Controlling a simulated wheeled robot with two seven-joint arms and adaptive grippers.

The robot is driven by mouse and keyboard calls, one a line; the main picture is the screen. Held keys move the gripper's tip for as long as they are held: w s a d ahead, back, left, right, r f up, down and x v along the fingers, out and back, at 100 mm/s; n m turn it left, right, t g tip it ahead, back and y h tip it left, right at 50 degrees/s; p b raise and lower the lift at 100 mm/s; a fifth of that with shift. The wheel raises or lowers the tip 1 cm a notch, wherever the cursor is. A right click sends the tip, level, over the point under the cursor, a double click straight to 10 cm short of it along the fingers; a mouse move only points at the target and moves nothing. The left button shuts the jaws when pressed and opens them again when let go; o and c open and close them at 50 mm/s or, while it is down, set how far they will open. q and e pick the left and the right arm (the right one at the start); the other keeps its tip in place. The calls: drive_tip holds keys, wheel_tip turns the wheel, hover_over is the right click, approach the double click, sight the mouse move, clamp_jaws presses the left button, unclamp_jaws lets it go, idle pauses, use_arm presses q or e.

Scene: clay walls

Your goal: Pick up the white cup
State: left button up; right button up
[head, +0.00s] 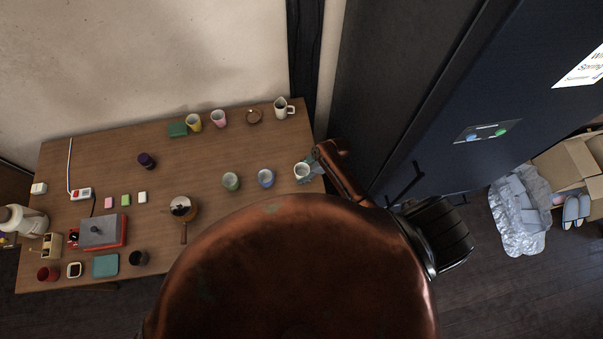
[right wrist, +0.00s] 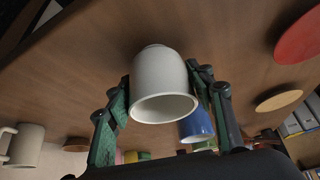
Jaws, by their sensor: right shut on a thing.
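The white cup (head: 302,171) is at the right end of the wooden table in the head view. My right gripper (head: 313,159) reaches it from the right. In the right wrist view the white cup (right wrist: 163,82) sits between the two green fingers, one against each side, and the gripper is shut on it. The wrist view looks turned over, with the cup's open rim towards the camera. I cannot tell whether the cup's base touches the table. My left gripper is not in view.
A blue cup (head: 265,178) and a green cup (head: 231,181) stand left of the white cup. A dark cabinet (head: 430,90) rises right of the table (head: 215,150). The table's middle has clear room.

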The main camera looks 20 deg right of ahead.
drive_tip(key=c, duration=0.5)
